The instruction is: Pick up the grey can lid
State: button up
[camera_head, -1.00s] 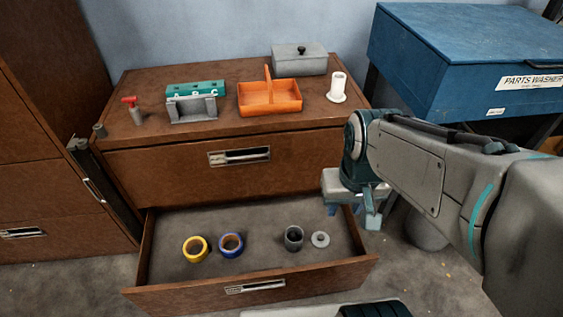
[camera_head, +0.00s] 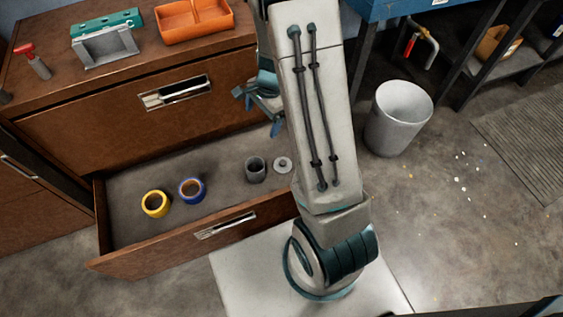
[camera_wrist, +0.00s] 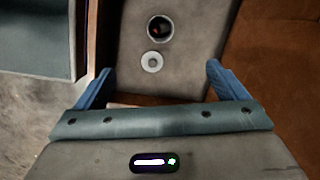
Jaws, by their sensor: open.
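The grey can lid (camera_head: 283,165) is a small round disc with a raised knob, lying on the floor of the open lower drawer (camera_head: 130,205). A grey open can (camera_head: 255,170) stands just left of it. In the wrist view the lid (camera_wrist: 152,62) lies beyond my fingertips, below the can (camera_wrist: 160,28), and roughly between the lines of the two fingers. My gripper (camera_wrist: 156,80) is open and empty. In the head view my gripper (camera_head: 262,108) is partly hidden behind my arm, above the drawer's right end, apart from the lid.
A yellow tape roll (camera_head: 155,204) and a blue tape roll (camera_head: 192,190) lie in the drawer's left half. The cabinet top holds an orange caddy (camera_head: 195,22). A grey bin (camera_head: 398,117) stands on the floor to the right.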

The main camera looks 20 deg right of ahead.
jog(key=w+d+f+m+h+b, duration=0.15)
jog(key=d+f+m, duration=0.25)
jog(key=f, duration=0.6)
jog(key=w+d+f+m+h+b, duration=0.15)
jog(key=d+f+m, duration=0.25)
jog(key=f, duration=0.5)
jog(key=b, duration=0.3)
send_over(283, 162)
jog(key=shift+g+y, duration=0.3)
jog(key=shift+y, duration=0.1)
notch_tip(283, 162, down, 9)
jog(key=shift+r, duration=0.15)
jog(key=shift+f+b, duration=1.8)
jog(key=shift+f, duration=1.1)
jog(key=shift+r, duration=0.1)
jog(key=c, duration=1)
